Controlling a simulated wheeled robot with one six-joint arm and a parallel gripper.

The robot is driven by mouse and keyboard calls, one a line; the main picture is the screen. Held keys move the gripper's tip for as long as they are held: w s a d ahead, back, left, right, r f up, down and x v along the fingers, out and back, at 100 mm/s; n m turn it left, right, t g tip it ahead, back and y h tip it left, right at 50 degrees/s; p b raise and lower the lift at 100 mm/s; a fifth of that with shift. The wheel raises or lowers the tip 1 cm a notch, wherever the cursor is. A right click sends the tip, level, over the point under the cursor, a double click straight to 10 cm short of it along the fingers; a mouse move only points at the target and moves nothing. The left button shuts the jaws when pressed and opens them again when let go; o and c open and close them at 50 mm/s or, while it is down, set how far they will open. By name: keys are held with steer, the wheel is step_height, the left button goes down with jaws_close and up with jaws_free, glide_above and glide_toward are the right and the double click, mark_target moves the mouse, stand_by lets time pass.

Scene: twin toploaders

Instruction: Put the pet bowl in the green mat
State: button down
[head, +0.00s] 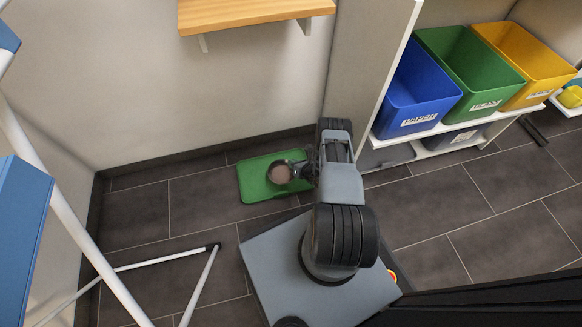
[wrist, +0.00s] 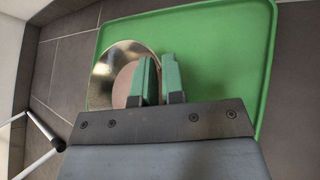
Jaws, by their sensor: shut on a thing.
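The green mat (head: 254,184) lies on the dark tiled floor near the wall, with a raised rim; it also fills much of the wrist view (wrist: 222,40). The pet bowl (head: 279,174) is round and metallic with a brownish inside, and appears over the mat's area. In the wrist view the bowl (wrist: 112,67) is at the mat's left side. My gripper (head: 303,170) is at the bowl's right side in the head view. Its fingers (wrist: 158,80) are shut on the bowl's rim. I cannot tell whether the bowl touches the mat. Part of the bowl is hidden behind the fingers.
A white-legged rack (head: 190,275) stands at the left with its feet on the floor. A wooden wall shelf (head: 255,12) hangs above. Blue (head: 415,92), green (head: 465,70) and yellow (head: 525,60) bins stand on a white shelf at the right. Open floor lies at the right.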

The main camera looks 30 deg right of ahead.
steer(key=shift+w+d+f, duration=0.1)
steer(key=shift+w+f, duration=0.05)
steer(key=shift+f, duration=0.15)
steer(key=f+b, duration=0.3)
steer(key=shift+w+f, duration=0.3)
steer(key=shift+f, duration=0.1)
steer(key=shift+r, duration=0.15)
steer(key=c, duration=1.2)
jaws_free()
steer(key=shift+d, duration=0.1)
steer(key=shift+c, duration=0.2)
